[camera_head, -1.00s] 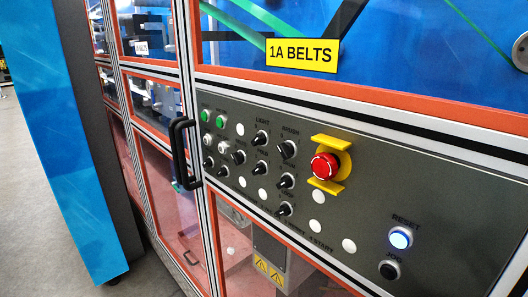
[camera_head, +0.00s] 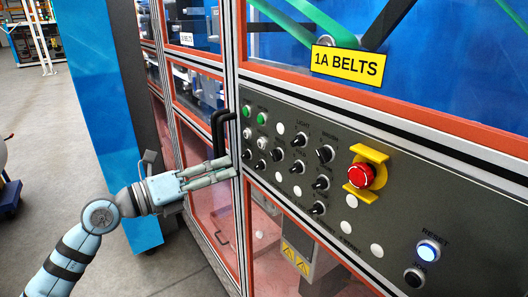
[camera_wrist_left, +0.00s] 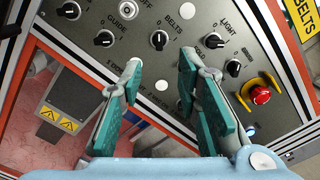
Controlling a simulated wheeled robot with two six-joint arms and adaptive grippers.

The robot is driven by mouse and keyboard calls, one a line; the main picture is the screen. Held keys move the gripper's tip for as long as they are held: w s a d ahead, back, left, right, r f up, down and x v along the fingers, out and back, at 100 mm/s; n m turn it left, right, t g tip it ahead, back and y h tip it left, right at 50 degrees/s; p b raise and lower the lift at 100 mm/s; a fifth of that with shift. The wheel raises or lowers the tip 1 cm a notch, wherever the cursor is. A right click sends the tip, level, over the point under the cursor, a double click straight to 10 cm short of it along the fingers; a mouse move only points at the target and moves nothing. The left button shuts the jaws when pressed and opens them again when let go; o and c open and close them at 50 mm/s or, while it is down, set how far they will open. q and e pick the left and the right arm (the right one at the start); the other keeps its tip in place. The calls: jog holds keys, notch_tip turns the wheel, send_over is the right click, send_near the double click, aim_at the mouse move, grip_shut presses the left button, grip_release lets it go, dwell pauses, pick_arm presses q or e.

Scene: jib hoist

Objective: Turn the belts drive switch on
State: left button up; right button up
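The control panel (camera_head: 390,220) of the 1A BELTS machine carries several black rotary knobs. In the left wrist view, a black knob (camera_wrist_left: 160,40) sits beside the BELTS lettering; its exact setting is hard to tell. A knob under the GUIDE lettering (camera_wrist_left: 104,38) is to its left. My left gripper (camera_head: 232,167) points at the panel's left end, below the door handle. In the left wrist view its green-padded fingers (camera_wrist_left: 160,66) are apart with nothing between them. My right gripper is not in view.
A red emergency stop (camera_head: 360,175) in a yellow guard sticks out at the panel's middle. A lit RESET button (camera_head: 428,251) is at its right. A black door handle (camera_head: 221,132) projects near the gripper. A blue cabinet (camera_head: 95,90) stands left, with open floor beyond.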

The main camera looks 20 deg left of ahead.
aim_at(271, 154)
pick_arm(q)
jog(key=p+x, duration=0.1)
jog(key=x, duration=1.1)
jog(key=shift+w+d+p, duration=0.1)
jog(key=shift+w+p, duration=0.05)
jog(key=shift+p, duration=0.2)
grip_shut()
